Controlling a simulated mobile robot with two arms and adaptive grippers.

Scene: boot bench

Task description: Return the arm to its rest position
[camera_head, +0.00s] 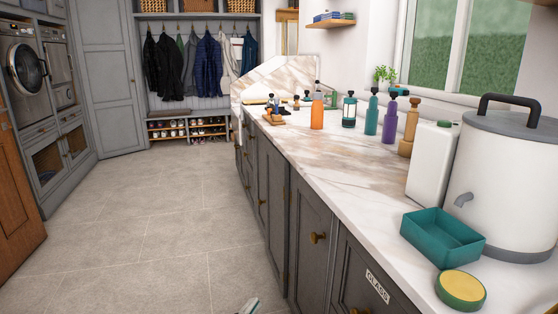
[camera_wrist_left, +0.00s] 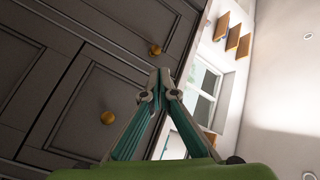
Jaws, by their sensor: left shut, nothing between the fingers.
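My left gripper (camera_wrist_left: 160,75) is shut and empty in the left wrist view, its two fingers meeting at the tips. It is in front of the grey cabinet doors (camera_wrist_left: 60,80) with round brass knobs. In the head view only a small part of my left gripper (camera_head: 250,306) shows at the bottom edge, low over the floor and left of the cabinets. My right gripper does not show.
A marble counter (camera_head: 335,165) runs along the right, with an orange bottle (camera_head: 317,112), a teal tray (camera_head: 442,238), a round yellow-topped tin (camera_head: 460,289) and a white drinks dispenser (camera_head: 505,170). The tiled floor (camera_head: 150,220) to the left is clear.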

